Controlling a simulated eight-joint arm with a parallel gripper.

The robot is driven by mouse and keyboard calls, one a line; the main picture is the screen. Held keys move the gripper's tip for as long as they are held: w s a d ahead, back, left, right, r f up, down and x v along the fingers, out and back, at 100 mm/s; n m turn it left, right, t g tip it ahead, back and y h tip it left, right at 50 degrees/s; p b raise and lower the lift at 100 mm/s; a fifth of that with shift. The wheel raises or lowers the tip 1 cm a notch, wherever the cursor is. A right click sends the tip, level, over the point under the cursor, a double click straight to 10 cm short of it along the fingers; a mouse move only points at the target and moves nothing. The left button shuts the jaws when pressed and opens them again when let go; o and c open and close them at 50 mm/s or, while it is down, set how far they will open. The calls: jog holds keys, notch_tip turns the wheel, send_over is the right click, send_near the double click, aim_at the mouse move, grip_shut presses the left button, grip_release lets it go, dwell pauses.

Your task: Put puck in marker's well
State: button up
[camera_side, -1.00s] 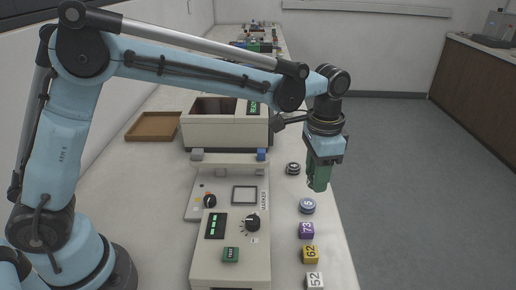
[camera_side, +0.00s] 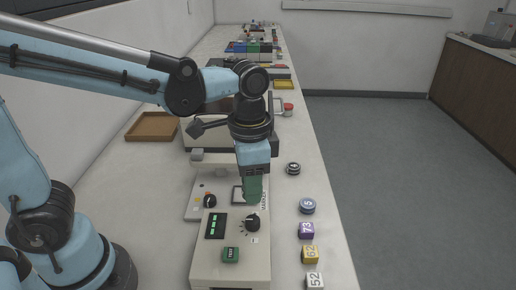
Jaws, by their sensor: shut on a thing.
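The marker (camera_side: 202,184) is a pale panel with a black knob and a lettered label. Its well (camera_side: 236,194) is a square dark-framed recess, partly covered by my gripper. My gripper (camera_side: 252,198) points down with its green fingers over the right part of the well. The fingers are shut on a puck, which they hide almost wholly. I cannot tell whether it is above the well or inside it. A blue numbered puck (camera_side: 307,206) and a dark puck with a white top (camera_side: 293,169) lie on the bench to the right, apart from my gripper.
A control box (camera_side: 232,272) with a dial stands in front of the marker. A large pale machine (camera_side: 192,143) stands behind it. A brown tray (camera_side: 153,126) lies back left.

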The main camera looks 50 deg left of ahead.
jog(key=w+a+f, duration=0.2)
jog(key=a, duration=0.1)
jog(key=w+a+f, duration=0.2)
jog(key=a, duration=0.1)
jog(key=w+a+f, duration=0.2)
jog(key=a, duration=0.1)
jog(key=shift+a+f, duration=0.15)
jog(key=shift+f, duration=2.2)
jog(key=shift+f, duration=0.4)
jog(key=shift+w+f, duration=0.1)
jog(key=shift+f, duration=0.1)
jog(key=o, duration=1.1)
notch_tip(320, 180, up, 13)
jog(key=shift+r, duration=0.1)
jog(key=shift+s+a+n+t, duration=0.25)
jog(key=shift+s+n+t, duration=0.95)
jog(key=shift+s, duration=0.1)
jog(key=shift+s+a+n+t, duration=0.2)
jog(key=shift+s+n+t, duration=0.85)
jog(key=shift+s+t, duration=0.2)
jog(key=shift+s+a+n+t, duration=0.25)
jog(key=shift+s+n+t, duration=0.9)
jog(key=shift+s, duration=0.15)
